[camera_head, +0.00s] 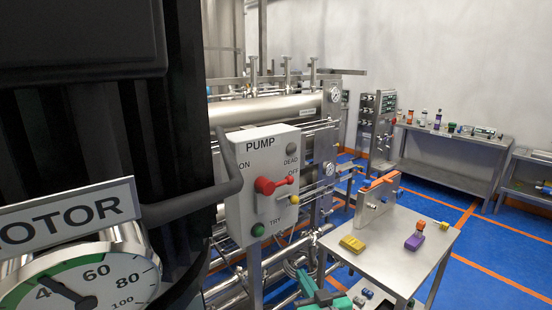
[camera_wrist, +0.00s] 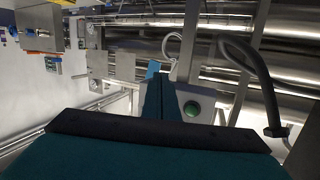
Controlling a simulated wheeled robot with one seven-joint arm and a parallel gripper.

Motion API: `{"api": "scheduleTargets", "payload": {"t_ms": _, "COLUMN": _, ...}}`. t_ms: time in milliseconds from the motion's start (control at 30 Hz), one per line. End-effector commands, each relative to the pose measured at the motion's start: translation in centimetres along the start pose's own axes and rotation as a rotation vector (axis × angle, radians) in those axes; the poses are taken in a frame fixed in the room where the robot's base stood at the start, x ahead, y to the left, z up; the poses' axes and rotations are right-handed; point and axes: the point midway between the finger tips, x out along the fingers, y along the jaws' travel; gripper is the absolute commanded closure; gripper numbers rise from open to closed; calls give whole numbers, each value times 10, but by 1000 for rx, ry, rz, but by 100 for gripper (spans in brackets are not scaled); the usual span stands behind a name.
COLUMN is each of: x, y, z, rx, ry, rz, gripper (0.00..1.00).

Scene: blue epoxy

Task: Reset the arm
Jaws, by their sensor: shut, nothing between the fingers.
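My gripper (camera_wrist: 160,82) shows in the wrist view with its teal fingers pressed together and nothing between them. Teal and dark parts of it also show at the bottom edge of the head view (camera_head: 308,284), below the pump box and left of the small steel table. The rest of my arm is mostly out of the head view.
The pump box (camera_head: 262,172) has a red handle (camera_head: 270,186) and a green button (camera_head: 258,230); that button also shows beside my fingers in the wrist view (camera_wrist: 192,109). A steel table (camera_head: 388,244) holds a yellow block (camera_head: 352,244) and a purple block (camera_head: 414,242). Blue floor (camera_head: 500,255) lies right.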

Motion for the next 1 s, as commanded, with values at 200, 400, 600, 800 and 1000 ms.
{"api": "scheduleTargets", "payload": {"t_ms": 200, "x": -21, "y": -18, "z": 84, "rx": 83, "ry": -19, "rz": 83, "gripper": 100}}
{"api": "scheduleTargets", "payload": {"t_ms": 400, "x": -54, "y": -38, "z": 149, "rx": 128, "ry": -31, "rz": 156, "gripper": 100}}
{"api": "scheduleTargets", "payload": {"t_ms": 600, "x": -96, "y": -60, "z": 203, "rx": 151, "ry": -45, "rz": 221, "gripper": 100}}
{"api": "scheduleTargets", "payload": {"t_ms": 800, "x": -148, "y": -84, "z": 244, "rx": 152, "ry": -56, "rz": 273, "gripper": 100}}
{"api": "scheduleTargets", "payload": {"t_ms": 1000, "x": -205, "y": -106, "z": 272, "rx": 135, "ry": -65, "rz": 314, "gripper": 100}}
